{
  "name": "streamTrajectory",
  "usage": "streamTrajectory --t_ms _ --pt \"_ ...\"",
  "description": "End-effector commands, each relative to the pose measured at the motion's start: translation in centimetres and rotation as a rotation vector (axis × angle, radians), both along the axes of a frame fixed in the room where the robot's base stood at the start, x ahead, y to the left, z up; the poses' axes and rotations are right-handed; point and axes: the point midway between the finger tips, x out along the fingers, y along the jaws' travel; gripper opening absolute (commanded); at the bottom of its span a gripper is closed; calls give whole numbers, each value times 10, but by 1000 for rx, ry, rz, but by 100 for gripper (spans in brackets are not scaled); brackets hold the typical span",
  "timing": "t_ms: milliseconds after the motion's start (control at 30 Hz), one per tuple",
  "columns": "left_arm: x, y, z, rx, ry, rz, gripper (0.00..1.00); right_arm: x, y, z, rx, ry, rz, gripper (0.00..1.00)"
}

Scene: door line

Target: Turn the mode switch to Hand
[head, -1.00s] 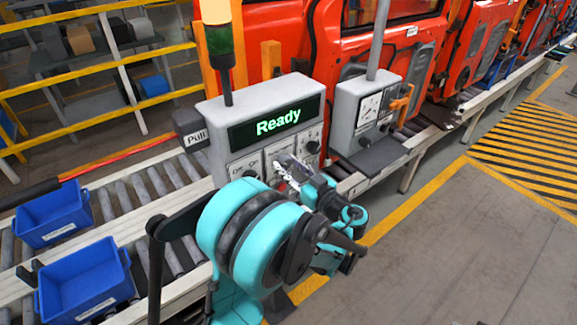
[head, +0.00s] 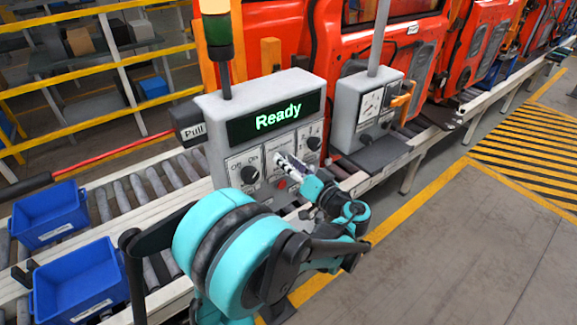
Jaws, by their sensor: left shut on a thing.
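The grey control box (head: 213,112) has a lit green "Ready" display (head: 264,118). Below the display is a row of three switch plates. My left gripper (head: 284,164) is at the middle plate (head: 273,150), shut on the mode switch there. The gripper hides nearly all of the knob, so its pointing direction cannot be told. The plate's small lettering is partly covered and too small to read surely. A black off/on knob (head: 250,174) is on the left plate, and another black knob (head: 314,143) is on the right plate. My right gripper is not in view.
A red button (head: 281,184) sits just below the gripper. A "Pull" box (head: 189,124) with a red cord is at the left of the control box. A second grey box (head: 363,103) with a gauge stands to the right. Blue bins (head: 79,281) sit by the rollers.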

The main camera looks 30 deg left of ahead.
Motion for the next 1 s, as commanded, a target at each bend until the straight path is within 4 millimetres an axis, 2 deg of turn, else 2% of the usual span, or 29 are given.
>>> streamTrajectory --t_ms 600,1000 --pt "0 0 -1 221 530 0 7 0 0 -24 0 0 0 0" --pt "0 0 0 317 763 -1 7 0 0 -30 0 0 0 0"
